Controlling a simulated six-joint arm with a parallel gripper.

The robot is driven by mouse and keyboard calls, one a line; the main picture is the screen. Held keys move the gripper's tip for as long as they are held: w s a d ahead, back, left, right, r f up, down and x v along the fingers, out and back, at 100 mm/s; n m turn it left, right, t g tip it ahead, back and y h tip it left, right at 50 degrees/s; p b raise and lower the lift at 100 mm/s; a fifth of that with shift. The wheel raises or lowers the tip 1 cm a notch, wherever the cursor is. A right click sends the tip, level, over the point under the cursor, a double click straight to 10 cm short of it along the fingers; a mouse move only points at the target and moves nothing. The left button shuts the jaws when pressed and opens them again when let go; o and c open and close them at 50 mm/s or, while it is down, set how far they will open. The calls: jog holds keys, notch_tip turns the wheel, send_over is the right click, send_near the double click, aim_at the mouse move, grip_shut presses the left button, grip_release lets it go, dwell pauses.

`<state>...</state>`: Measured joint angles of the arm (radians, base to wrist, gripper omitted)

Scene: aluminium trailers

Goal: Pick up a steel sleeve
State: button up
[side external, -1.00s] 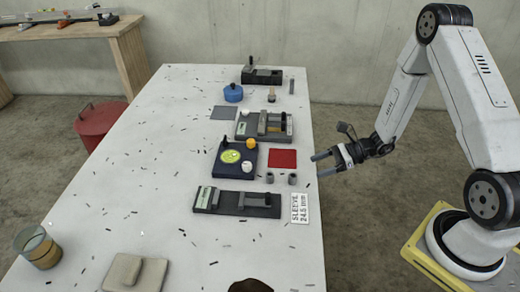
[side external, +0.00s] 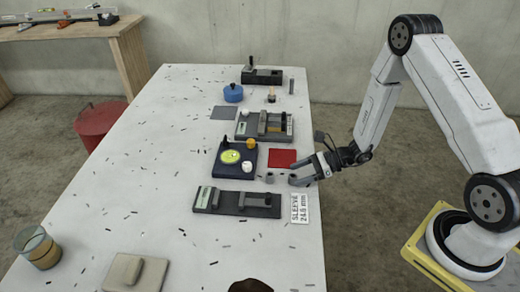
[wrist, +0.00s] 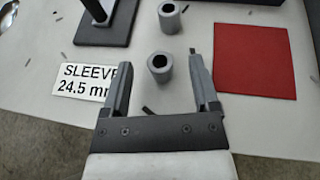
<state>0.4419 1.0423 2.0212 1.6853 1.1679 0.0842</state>
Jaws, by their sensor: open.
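Two grey steel sleeves stand upright on the white table, hollow ends up. In the wrist view the nearer sleeve (wrist: 160,67) is at the mouth of my gripper (wrist: 160,72), between the fingertips with a gap on each side. The farther sleeve (wrist: 170,17) stands beyond the fingertips. In the side view one sleeve (side external: 269,178) shows left of my gripper (side external: 297,176); the other is partly hidden by the fingers. My gripper is open and empty.
A white label reading "SLEEVE 24.5 mm" (wrist: 86,80) lies left of my gripper, and a red square mat (wrist: 255,60) lies right. A dark gauge stand (side external: 237,202) and a navy block with a green disc (side external: 222,165) are close by. Small dark shavings are scattered around.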

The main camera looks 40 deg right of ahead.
jog(key=shift+w+a+f, duration=0.2)
jog(key=shift+w+a, duration=0.1)
jog(key=shift+a, duration=0.2)
grip_shut()
